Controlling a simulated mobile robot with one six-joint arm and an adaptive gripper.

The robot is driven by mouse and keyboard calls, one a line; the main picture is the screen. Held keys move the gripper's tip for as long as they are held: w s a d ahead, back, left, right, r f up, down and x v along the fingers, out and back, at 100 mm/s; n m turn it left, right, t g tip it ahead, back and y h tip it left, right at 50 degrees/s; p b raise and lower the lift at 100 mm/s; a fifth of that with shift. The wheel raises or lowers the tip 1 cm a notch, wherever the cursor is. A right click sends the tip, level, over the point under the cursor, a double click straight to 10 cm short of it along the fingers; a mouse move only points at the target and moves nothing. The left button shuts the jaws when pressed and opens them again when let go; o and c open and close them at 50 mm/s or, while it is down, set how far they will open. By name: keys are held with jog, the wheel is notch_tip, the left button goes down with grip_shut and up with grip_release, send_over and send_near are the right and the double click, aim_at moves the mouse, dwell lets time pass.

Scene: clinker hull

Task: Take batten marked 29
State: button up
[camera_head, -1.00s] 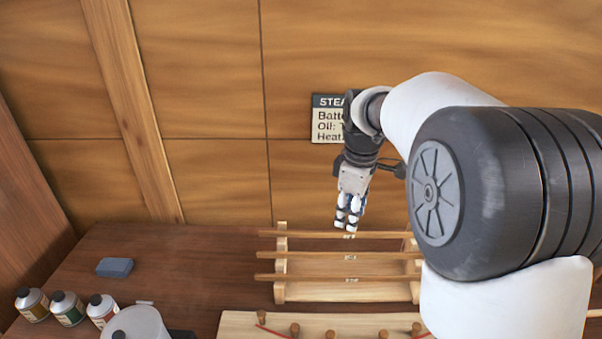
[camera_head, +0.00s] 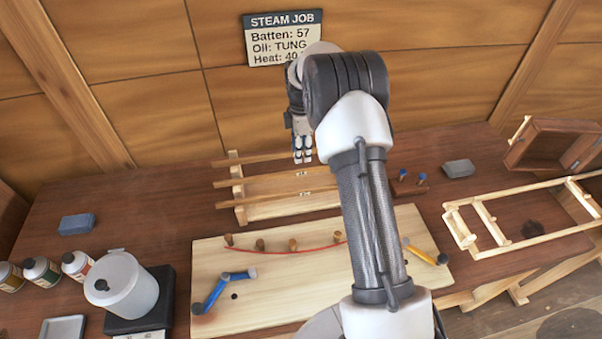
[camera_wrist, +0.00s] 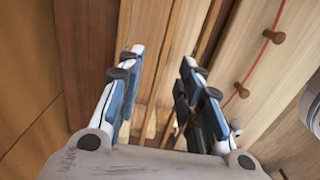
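Thin wooden battens lie across a pale wooden rack (camera_head: 240,196) near the back of the bench. One is the rear batten (camera_head: 245,160); another is the front batten (camera_head: 270,195). Small pale tags show on them, but their numbers are too small to read. My gripper (camera_head: 303,160) points down at the rear batten, close above or at it; I cannot tell if it touches. In the wrist view, the fingers of my gripper (camera_wrist: 162,58) are spread apart with nothing clearly held. Battens (camera_wrist: 176,55) run lengthwise beyond and between the fingers. My arm hides the rack's right end.
A pegged board (camera_head: 285,300) lies in front of the rack. A white pot (camera_head: 125,290), several bottles (camera_head: 42,270) and a blue block (camera_head: 77,224) stand left. A wooden frame (camera_head: 520,240) lies right.

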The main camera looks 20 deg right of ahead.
aim_at(301, 170)
jog(key=f, duration=0.7)
jog(key=shift+s+a+f+b, duration=0.2)
jog(key=shift+s+f+b, duration=0.1)
jog(key=shift+f+b, duration=0.05)
grip_shut()
jog(key=shift+r, duration=0.1)
